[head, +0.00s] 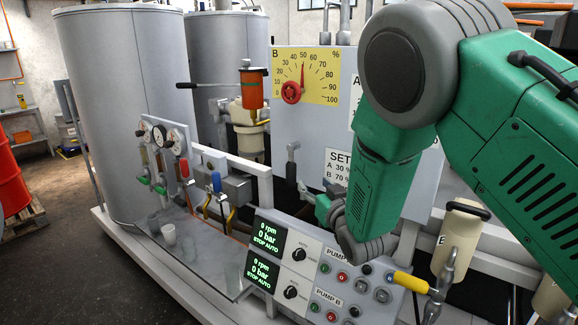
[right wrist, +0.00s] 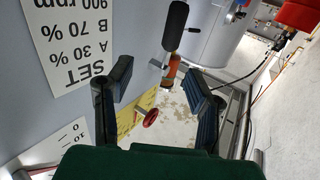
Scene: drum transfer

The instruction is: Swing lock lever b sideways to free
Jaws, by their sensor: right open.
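A small lever with a dark grip (head: 292,150) stands out from the grey panel, left of the SET sign; I take it for lock lever b, though no label on it is readable. In the right wrist view a dark cylindrical grip (right wrist: 175,28) on a metal stub lies beyond the fingertips, apart from them. My right gripper (head: 308,192) is just below and right of the lever in the head view, partly hidden by my own arm. In the right wrist view its two fingers (right wrist: 161,84) are spread with nothing between them. My left gripper is not in view.
The yellow B dial (head: 314,75) with a red pointer knob (head: 291,92) is above the lever. The SET sign (head: 338,172) is close beside my gripper. The pump control panel (head: 318,268) and a yellow-handled lever (head: 411,282) are below. Large grey tanks (head: 115,100) stand left.

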